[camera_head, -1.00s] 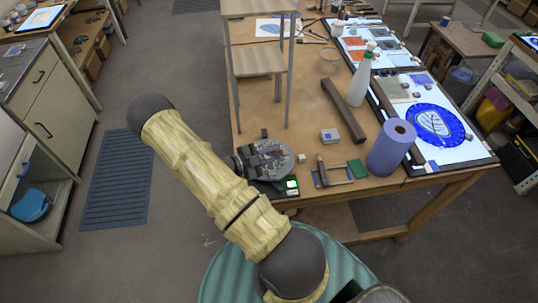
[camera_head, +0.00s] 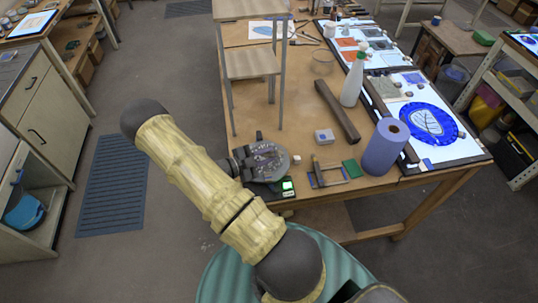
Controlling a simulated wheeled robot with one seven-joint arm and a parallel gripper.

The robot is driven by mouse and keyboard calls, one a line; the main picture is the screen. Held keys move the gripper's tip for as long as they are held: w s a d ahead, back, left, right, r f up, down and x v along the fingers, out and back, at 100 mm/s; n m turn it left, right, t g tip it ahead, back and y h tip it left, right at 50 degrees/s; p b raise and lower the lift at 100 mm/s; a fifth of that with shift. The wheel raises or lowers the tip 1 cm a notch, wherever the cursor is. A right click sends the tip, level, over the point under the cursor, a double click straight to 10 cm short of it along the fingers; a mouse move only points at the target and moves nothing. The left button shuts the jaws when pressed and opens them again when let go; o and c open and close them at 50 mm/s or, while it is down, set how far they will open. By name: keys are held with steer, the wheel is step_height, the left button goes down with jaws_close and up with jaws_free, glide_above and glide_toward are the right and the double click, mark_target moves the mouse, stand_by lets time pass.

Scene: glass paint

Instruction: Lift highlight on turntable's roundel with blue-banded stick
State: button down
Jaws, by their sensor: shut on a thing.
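A blue roundel (camera_head: 446,112) with a pale leaf-like pattern lies on the lit white panel (camera_head: 468,148) at the table's right side. I cannot make out a turntable under it, nor a highlight on it. My gripper (camera_head: 264,163) is at the near left corner of the table, well left of the roundel. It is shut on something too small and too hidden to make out. I cannot pick out a blue-banded stick. A small stand (camera_head: 327,173) with a blue part and a thin tan rod stands right of my gripper, beside a green block (camera_head: 352,168).
A purple-blue roll (camera_head: 385,147), a dark bar (camera_head: 337,112) and a white spray bottle (camera_head: 353,82) stand between my gripper and the panel. A tall wooden stand (camera_head: 252,63) rises behind my gripper. A device with a lit green display (camera_head: 288,186) is close by.

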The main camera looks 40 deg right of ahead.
steer(key=shift+w+a+f, duration=0.1)
steer(key=shift+w+a, duration=0.15)
steer(key=shift+a, duration=0.3)
steer(key=shift+r+p, duration=2.2)
steer(key=shift+r, duration=0.35)
